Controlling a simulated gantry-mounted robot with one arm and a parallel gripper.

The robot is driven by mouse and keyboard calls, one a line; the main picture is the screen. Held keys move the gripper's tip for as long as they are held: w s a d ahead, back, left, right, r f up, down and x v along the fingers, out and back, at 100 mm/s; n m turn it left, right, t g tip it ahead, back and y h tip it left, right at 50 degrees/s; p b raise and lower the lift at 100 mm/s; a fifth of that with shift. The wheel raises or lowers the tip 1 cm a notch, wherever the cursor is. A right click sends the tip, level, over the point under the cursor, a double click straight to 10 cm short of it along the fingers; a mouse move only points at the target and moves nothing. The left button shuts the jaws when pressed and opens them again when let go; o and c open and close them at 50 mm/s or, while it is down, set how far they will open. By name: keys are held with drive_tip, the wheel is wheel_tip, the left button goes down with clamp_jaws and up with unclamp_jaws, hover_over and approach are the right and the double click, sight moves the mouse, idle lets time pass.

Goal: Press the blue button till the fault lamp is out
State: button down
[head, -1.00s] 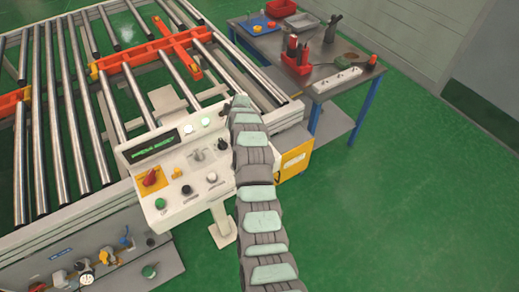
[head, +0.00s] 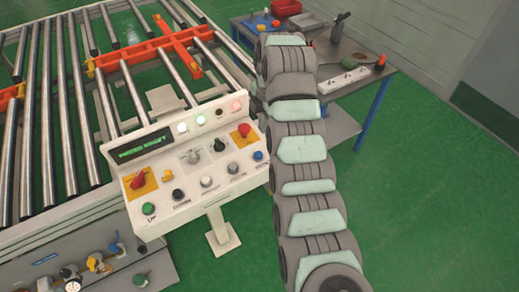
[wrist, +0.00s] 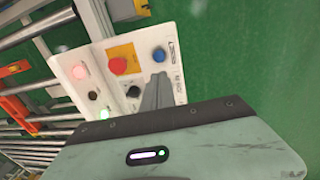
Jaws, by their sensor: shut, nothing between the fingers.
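The blue button (head: 258,155) is at the right end of the white control panel's lower row. In the wrist view the blue button (wrist: 159,54) shows just beyond my gripper (wrist: 160,76). The gripper's grey fingers are together and empty, pointing at the panel's blue-button end; I cannot tell their height above it. A lamp at the right of the panel's top row (head: 237,106) glows pinkish red; it glows in the wrist view too (wrist: 79,72). Its label is unreadable, so I cannot confirm it is the fault lamp. In the head view my arm hides the gripper.
A red mushroom button (head: 244,131) on a yellow plate sits close to the blue button. Black and white knobs line the panel (head: 240,181). A roller conveyor (head: 100,110) lies behind it, and a tool table (head: 375,72) at the back right. Green floor at right is clear.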

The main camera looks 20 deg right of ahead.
sight(259, 154)
drive_tip(key=f, duration=0.4)
drive_tip(key=w+f, duration=0.1)
drive_tip(key=f, duration=0.4)
drive_tip(key=w+f, duration=0.1)
drive_tip(key=f, duration=0.4)
drive_tip(key=shift+a+p, duration=0.3)
drive_tip(key=shift+p, duration=0.05)
wheel_tip(259, 154, down, 2)
drive_tip(key=shift+s+b, duration=0.1)
drive_tip(key=shift+b, duration=0.6)
drive_tip(key=shift+r, duration=0.1)
wheel_tip(259, 154, up, 14)
drive_tip(key=s+p, duration=0.1)
drive_tip(key=p, duration=0.1)
drive_tip(key=shift+s+d+p, duration=0.25)
drive_tip(key=shift+d+p, duration=0.05)
drive_tip(key=shift+d, duration=0.05)
